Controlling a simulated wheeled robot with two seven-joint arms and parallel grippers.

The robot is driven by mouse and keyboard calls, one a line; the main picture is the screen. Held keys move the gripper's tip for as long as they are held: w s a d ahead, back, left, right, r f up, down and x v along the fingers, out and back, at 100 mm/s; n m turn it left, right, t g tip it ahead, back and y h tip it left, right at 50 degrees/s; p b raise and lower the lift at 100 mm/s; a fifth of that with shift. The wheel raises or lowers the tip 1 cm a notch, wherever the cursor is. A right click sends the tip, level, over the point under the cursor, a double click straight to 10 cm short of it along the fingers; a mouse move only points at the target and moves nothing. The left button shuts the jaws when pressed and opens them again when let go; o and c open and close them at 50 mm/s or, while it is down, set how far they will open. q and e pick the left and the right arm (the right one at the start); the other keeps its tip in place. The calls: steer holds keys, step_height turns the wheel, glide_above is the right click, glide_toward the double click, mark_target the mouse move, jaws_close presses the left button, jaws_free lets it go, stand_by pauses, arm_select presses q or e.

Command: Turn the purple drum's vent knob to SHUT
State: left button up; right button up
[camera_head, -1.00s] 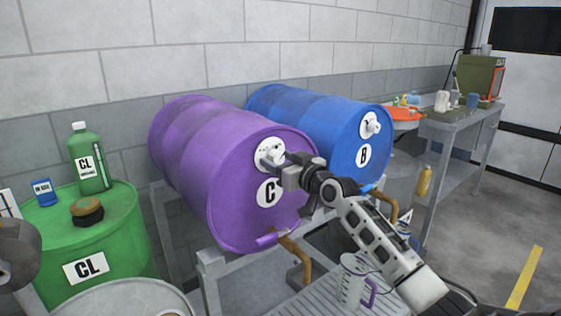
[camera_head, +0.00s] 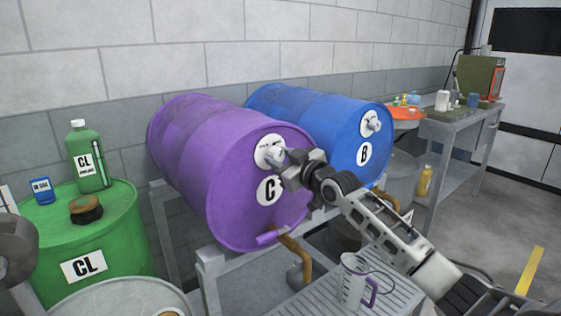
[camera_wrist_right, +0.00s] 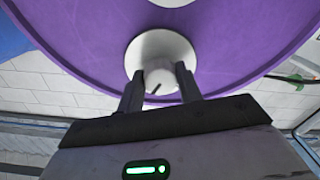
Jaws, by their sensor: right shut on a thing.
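The purple drum (camera_head: 225,165) lies on its side on a metal stand, its lettered face toward me; it also fills the right wrist view (camera_wrist_right: 90,45). Its vent knob (camera_head: 274,155) sits on a round white plate (camera_head: 266,143) high on that face. In the right wrist view the knob (camera_wrist_right: 160,80) is between the two fingers, with a dark line on its front end. My right gripper (camera_head: 283,159) is shut on the knob. Markings on the plate are too small to read. At the left edge a grey part, probably of my left arm, shows without its gripper.
The blue drum (camera_head: 330,115) lies to the right with its own white knob. A green drum (camera_head: 110,235) with a bottle stands at left. A jug (camera_head: 352,282) with a purple handle stands on a grate below. A workbench (camera_head: 455,115) is at back right.

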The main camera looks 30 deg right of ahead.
steer(key=n+p, duration=0.1)
steer(key=n, duration=0.3)
steer(key=shift+n, duration=0.4)
steer(key=shift+r+n+p, duration=0.1)
steer(key=shift+n+p, duration=0.2)
steer(key=shift+n, duration=0.6)
steer(key=shift+d+n+p, duration=0.1)
steer(key=shift+n+p, duration=0.2)
steer(key=shift+n, duration=0.6)
steer(key=n+p, duration=0.1)
steer(key=n, duration=0.2)
steer(key=shift+n, duration=1)
arm_select(q)
steer(key=shift+a+r, duration=0.2)
steer(key=shift+r, duration=0.7)
arm_select(e)
steer(key=shift+n, duration=0.4)
arm_select(q)
steer(key=shift+s+f, duration=0.1)
